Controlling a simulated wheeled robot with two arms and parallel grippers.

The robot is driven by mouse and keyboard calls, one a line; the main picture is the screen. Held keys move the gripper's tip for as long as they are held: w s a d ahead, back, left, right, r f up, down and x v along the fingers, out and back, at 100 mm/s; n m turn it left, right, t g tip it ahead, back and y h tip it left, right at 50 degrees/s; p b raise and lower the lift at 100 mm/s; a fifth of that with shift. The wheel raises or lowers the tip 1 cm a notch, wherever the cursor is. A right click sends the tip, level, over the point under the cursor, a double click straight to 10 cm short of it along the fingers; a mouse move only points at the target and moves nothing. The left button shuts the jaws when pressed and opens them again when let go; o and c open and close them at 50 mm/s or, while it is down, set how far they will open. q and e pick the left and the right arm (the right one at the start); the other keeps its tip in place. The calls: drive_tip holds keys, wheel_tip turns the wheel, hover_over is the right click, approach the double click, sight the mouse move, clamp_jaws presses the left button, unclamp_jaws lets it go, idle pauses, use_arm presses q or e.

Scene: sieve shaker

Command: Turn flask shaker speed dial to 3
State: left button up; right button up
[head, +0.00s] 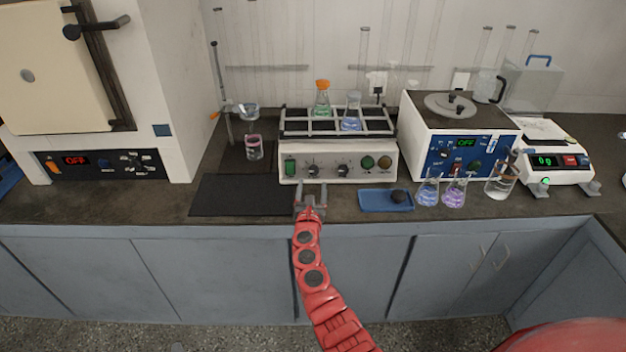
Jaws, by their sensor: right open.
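The flask shaker (335,145) stands on the bench in the middle of the head view, with a rack on top holding an orange-capped flask of green liquid (322,103) and a flask of blue liquid (351,117). Its front panel has a green switch, a left dial (313,171), a right dial (343,171) and two round buttons. The dial marks are too small to read. My right gripper (311,187) is open and empty at the bench's front edge, just in front of and below the left dial, apart from it as far as I can tell. My left gripper is not in view.
A blue tray (386,206) with a dark round object sits right of my gripper. Flasks (427,191), a blue-panelled device (462,147) and a scale (553,160) stand further right. A black mat (240,196) lies left. A furnace (100,90) is far left.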

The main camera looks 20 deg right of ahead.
sight(314, 172)
drive_tip(key=b+x, duration=0.1)
drive_tip(key=x, duration=0.1)
drive_tip(key=b+x, duration=0.2)
drive_tip(key=x, duration=0.1)
drive_tip(key=shift+f, duration=0.25)
drive_tip(key=shift+w+d+r+b, duration=0.2)
drive_tip(key=shift+w+d+b, duration=0.05)
drive_tip(key=shift+w+b, duration=0.25)
clamp_jaws()
